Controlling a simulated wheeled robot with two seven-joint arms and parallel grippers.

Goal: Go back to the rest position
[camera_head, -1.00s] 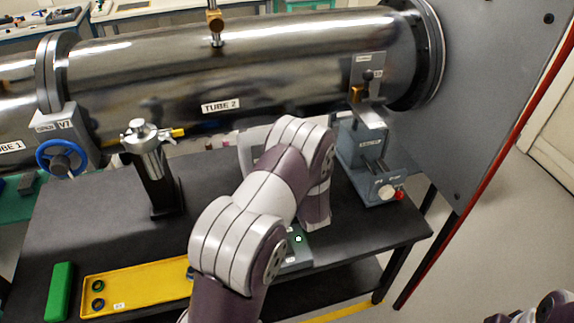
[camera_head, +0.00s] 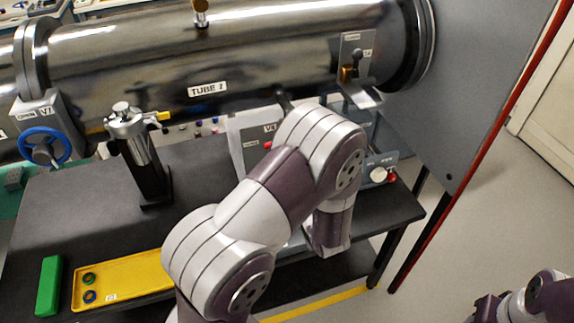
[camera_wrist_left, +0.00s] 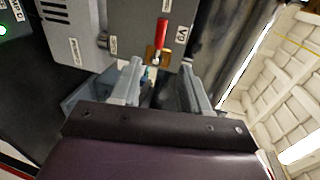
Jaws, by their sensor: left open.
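My left arm (camera_head: 265,205) reaches up from the bottom of the head view, over the black bench. Its elbow hides part of the bench behind it, and its gripper cannot be made out there. In the left wrist view my left gripper (camera_wrist_left: 160,82) is open, its two grey fingers apart with nothing seen held between them. A red-handled part (camera_wrist_left: 162,32) with a brass block (camera_wrist_left: 157,55) lies just beyond the fingertips; I cannot tell whether they touch. Part of my right arm (camera_head: 535,300) shows at the lower right corner; its jaws are not clear.
A clamp post (camera_head: 145,165), blue handwheel (camera_head: 45,147), yellow tray (camera_head: 130,275) and green block (camera_head: 49,285) stand left. A grey panel (camera_head: 470,80) stands right; floor (camera_head: 480,220) there is clear.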

